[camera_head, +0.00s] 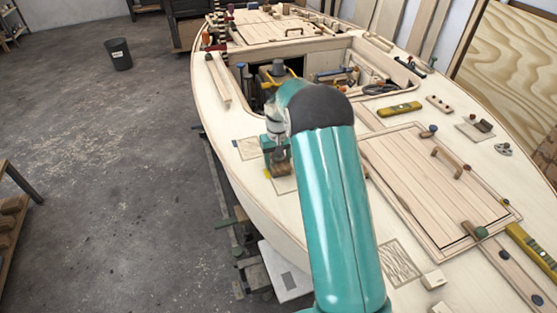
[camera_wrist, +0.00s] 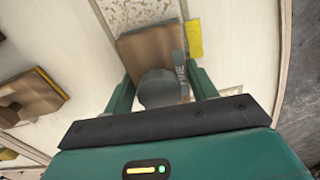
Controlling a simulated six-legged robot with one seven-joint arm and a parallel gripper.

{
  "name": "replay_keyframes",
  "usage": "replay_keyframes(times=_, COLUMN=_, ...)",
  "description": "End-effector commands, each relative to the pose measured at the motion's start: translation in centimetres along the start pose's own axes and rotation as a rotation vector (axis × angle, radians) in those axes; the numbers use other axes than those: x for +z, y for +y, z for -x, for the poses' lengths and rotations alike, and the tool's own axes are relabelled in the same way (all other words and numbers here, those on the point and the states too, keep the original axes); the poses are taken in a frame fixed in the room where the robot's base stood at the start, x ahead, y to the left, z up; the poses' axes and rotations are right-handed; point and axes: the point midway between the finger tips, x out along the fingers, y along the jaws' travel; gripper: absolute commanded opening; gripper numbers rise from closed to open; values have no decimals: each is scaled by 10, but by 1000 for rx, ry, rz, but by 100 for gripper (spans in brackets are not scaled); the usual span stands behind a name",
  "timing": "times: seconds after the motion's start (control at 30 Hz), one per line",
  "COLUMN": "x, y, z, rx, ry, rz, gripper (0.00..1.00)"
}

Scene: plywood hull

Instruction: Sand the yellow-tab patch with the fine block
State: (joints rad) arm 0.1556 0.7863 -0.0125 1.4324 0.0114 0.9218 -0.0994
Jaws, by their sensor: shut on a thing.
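My gripper (camera_head: 277,150) is over the near left side of the deck. In the wrist view its teal fingers (camera_wrist: 162,88) are shut on the grey knob of a brown wooden block (camera_wrist: 147,45), whose side label reads like "FINE". A yellow tab (camera_wrist: 195,38) lies right beside the block; it also shows in the head view (camera_head: 267,174). The speckled patch (camera_wrist: 140,11) shows beyond the block, which covers part of it. In the head view a piece of the patch (camera_head: 286,186) shows below the block. I cannot tell whether the block touches the surface.
Another outlined patch (camera_head: 248,148) lies just behind, and a scribbled patch (camera_head: 400,262) lies at the front right. A slatted hatch (camera_head: 430,185) is to the right. The open cockpit with tools lies behind my arm. Another wooden block (camera_wrist: 35,95) is at the wrist view's left.

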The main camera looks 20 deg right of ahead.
Motion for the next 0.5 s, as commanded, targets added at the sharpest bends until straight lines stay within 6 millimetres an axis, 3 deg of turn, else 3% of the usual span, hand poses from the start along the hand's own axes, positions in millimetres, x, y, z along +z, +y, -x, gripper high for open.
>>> replay_keyframes(times=0.07, x=4, y=-1, z=2, rx=0, ry=-1, rz=0, gripper=21)
replay_keyframes(times=0.13, x=6, y=-1, z=20, rx=0, ry=6, rz=0, gripper=21)
replay_keyframes(times=0.5, x=8, y=-4, z=44, rx=0, ry=2, rz=1, gripper=21)
